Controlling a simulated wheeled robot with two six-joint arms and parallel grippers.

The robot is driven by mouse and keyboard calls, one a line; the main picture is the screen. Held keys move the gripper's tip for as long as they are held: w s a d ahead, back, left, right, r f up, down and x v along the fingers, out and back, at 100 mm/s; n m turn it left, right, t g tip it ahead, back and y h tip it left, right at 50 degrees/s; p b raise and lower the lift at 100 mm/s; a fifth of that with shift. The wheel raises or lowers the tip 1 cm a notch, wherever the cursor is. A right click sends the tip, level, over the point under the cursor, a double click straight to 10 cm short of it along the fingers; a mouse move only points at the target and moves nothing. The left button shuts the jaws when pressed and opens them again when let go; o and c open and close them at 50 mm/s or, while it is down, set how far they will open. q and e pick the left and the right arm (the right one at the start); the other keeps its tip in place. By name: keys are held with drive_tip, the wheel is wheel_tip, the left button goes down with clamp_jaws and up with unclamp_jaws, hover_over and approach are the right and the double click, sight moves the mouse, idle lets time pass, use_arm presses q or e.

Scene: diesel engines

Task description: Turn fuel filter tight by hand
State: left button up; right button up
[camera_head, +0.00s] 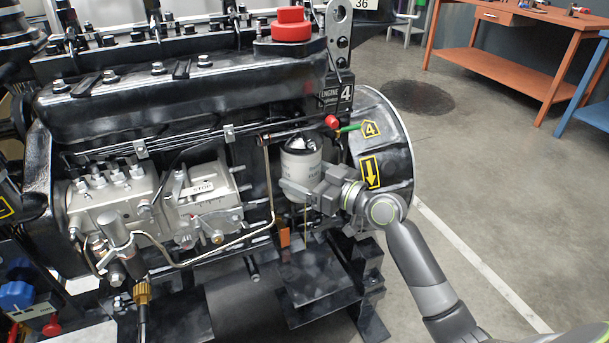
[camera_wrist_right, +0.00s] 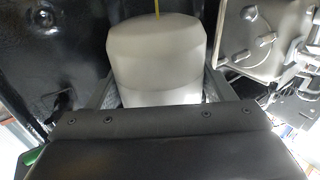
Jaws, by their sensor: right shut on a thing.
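The fuel filter (camera_head: 301,160) is a pale grey-white canister with a black domed top, upright on the side of the black engine (camera_head: 180,100). My right gripper (camera_head: 296,188) is shut around the lower part of the filter, coming in from the right. In the right wrist view the filter (camera_wrist_right: 156,58) fills the middle, between the two fingers of the gripper (camera_wrist_right: 158,95). The far side of the filter and its threads are hidden. My left gripper is not in view.
A silver injection pump (camera_head: 115,195) with thin pipes sits left of the filter. A red-tipped lever (camera_head: 331,121) and a green one (camera_head: 348,128) are just above right. The flywheel housing (camera_head: 388,135) is close behind my right wrist. Open floor lies to the right.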

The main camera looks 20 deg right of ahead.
sight(318, 180)
drive_tip(key=shift+r, duration=0.3)
drive_tip(key=o, duration=1.5)
drive_tip(key=shift+f, duration=0.15)
drive_tip(key=shift+c, duration=0.2)
drive_tip(key=shift+f, duration=0.15)
drive_tip(key=shift+c, duration=0.4)
drive_tip(key=shift+s+d, duration=0.1)
drive_tip(key=shift+d, duration=0.05)
drive_tip(key=shift+v, duration=2.35)
